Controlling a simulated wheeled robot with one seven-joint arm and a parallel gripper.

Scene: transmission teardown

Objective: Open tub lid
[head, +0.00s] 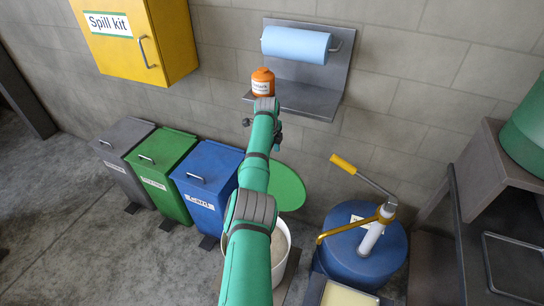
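The white tub (291,268) stands on the floor, partly hidden behind my arm. Pale granular material (281,246) shows inside it. Its green round lid (287,187) is tilted up behind the tub, off the opening, with its left side hidden by my arm. My gripper (262,108) is at the far end of my arm, high up by the wall shelf and away from the lid. Its fingers are hidden or too small to tell whether they are open. An orange bottle (262,80) shows just beyond it.
The grey wall shelf (300,98) carries a blue paper roll (295,44). Left stand grey, green and blue bins (206,185). Right is a blue drum (352,250) with a yellow-handled pump (375,228). A yellow spill cabinet (140,50) hangs upper left.

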